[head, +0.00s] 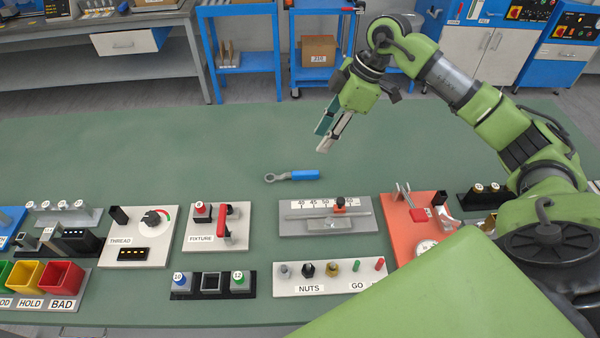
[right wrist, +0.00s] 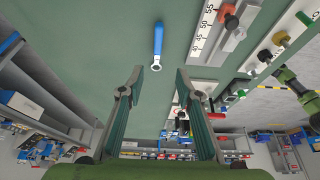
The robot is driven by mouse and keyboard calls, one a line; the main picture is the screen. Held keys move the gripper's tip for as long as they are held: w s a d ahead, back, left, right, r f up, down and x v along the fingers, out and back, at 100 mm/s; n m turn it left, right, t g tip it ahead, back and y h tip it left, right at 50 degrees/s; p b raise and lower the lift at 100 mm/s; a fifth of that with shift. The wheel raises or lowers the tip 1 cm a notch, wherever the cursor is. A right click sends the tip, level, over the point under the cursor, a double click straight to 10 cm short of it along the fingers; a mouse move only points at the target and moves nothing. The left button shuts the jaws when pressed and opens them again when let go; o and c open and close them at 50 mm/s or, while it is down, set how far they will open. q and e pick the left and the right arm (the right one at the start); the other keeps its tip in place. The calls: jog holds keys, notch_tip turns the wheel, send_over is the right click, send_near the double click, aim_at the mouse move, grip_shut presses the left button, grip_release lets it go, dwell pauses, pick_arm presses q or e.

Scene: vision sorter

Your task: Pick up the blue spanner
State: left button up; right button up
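The blue spanner (head: 296,176) lies flat on the green table, behind the ruler fixture. Its blue handle points right and its metal ring end points left in the head view. It also shows in the right wrist view (right wrist: 158,43), ahead of the fingers and apart from them. My right gripper (head: 327,140) is above the table, behind and to the right of the spanner. Its two fingers are spread with nothing between them, as the right wrist view (right wrist: 167,72) shows. My left gripper is in neither view.
A ruler fixture (head: 295,228) stands in front of the spanner. A thread block (head: 150,252), a fixture block (head: 237,237), a nuts tray (head: 292,286) and an orange board (head: 398,210) line the near side. Coloured bins (head: 64,280) are at left. The table's far half is clear.

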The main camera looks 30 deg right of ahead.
jog(key=p, duration=0.1)
send_over(300, 172)
jog(key=s+d, duration=0.2)
jog(key=f, duration=0.7)
jog(key=shift+w+f, duration=0.2)
jog(key=shift+f, duration=0.2)
jog(key=x, duration=0.1)
jog(key=p+x, duration=0.1)
jog(key=x, duration=0.3)
jog(key=shift+w+d, duration=0.1)
jog(key=shift+w, duration=0.25)
grip_shut()
